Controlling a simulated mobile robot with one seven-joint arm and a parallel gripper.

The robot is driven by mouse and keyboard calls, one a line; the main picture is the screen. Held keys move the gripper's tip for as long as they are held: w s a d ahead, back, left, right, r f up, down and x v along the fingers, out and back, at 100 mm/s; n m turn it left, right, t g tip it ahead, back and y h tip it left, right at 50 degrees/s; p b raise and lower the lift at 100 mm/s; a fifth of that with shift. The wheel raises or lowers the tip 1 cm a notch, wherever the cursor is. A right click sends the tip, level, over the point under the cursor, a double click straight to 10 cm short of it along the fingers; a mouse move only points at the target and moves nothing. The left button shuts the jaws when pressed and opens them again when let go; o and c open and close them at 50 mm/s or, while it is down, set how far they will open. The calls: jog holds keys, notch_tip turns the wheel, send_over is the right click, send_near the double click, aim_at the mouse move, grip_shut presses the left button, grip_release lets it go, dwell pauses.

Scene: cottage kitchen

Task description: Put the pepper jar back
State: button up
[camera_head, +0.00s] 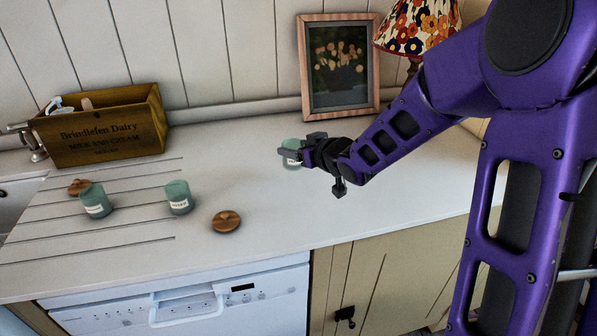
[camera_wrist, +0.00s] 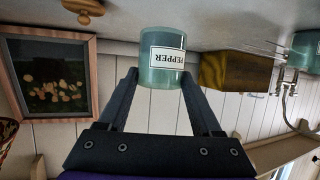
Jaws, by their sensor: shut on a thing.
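The pepper jar (camera_wrist: 160,58) is a green-blue jar with a white label reading PEPPER in the wrist view. My gripper (camera_wrist: 160,80) is shut on it, with one dark finger on each side.
Round wooden lids lie on the counter, one near the front (camera_head: 226,221) and one behind the left jar (camera_head: 78,187). A wooden dairy crate (camera_head: 105,130) stands back left, a framed picture (camera_head: 339,65) and patterned lamp (camera_head: 413,28) back right. The mid-counter is clear.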

aim_at(297, 167)
jog(key=shift+f+b, duration=0.55)
jog(key=shift+f, duration=1.8)
jog(key=shift+f, duration=0.15)
jog(key=o, duration=1.4)
jog(key=shift+o, duration=0.2)
jog(key=shift+r, duration=0.2)
jog(key=p+v, duration=0.2)
jog(key=v, duration=1)
jog(key=shift+f, duration=0.1)
